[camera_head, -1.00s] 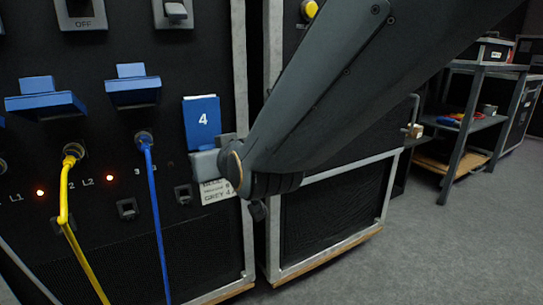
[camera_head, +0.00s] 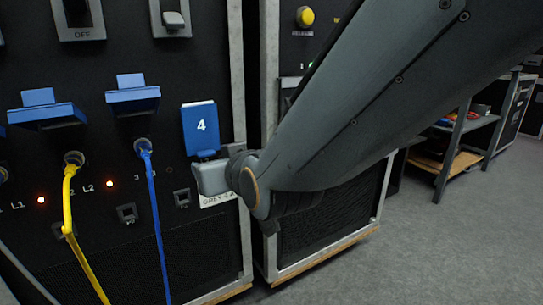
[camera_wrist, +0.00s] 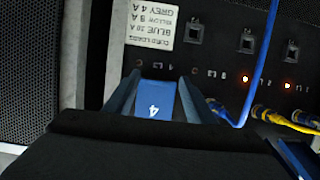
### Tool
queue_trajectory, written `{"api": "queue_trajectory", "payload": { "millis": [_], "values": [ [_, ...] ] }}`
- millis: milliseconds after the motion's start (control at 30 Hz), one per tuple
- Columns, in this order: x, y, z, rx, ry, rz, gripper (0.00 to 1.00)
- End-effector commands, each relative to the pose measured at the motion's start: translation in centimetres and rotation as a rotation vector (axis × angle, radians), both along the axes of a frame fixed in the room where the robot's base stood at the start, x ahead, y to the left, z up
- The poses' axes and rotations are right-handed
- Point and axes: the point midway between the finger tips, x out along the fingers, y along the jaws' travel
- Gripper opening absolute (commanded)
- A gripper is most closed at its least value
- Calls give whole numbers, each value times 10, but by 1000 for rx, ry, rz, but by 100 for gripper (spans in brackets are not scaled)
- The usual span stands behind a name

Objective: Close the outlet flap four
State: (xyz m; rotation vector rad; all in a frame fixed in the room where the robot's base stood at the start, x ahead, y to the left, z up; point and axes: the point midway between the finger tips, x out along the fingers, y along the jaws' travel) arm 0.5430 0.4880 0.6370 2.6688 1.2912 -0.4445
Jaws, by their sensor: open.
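Outlet flap four (camera_head: 201,126) is a blue plate with a white 4 on the black panel, to the right of the outlet with the blue cable. It hangs downward and looks close to flat against the panel, and no socket shows at it. A small blue lip shows at its lower end. My gripper (camera_head: 214,168) is open just below the flap, beside that lip. In the wrist view, which is upside down, the blue flap (camera_wrist: 156,98) lies between the two fingers of my gripper (camera_wrist: 158,84). Whether a finger touches it I cannot tell.
To the left, two raised blue flaps (camera_head: 133,100) stick out above outlets with a yellow cable (camera_head: 68,200) and a blue cable (camera_head: 156,220). A label (camera_wrist: 153,24) is on the panel near the gripper. A second rack stands right, with open floor (camera_head: 430,250) beyond.

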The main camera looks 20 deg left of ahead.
Motion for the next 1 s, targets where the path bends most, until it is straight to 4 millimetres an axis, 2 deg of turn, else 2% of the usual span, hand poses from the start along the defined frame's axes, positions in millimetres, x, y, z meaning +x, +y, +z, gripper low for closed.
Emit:
{"api": "queue_trajectory", "payload": {
  "millis": [200,700,767,867,1000],
  "values": [
    [-16,-20,9,-2,1,0,50],
    [-19,-30,7,-22,22,-7,50],
    [-20,-39,2,-52,55,-18,50],
    [-24,-64,-10,-134,147,-45,50],
    [-43,-115,-31,-282,327,-93,50]
  ]
}}
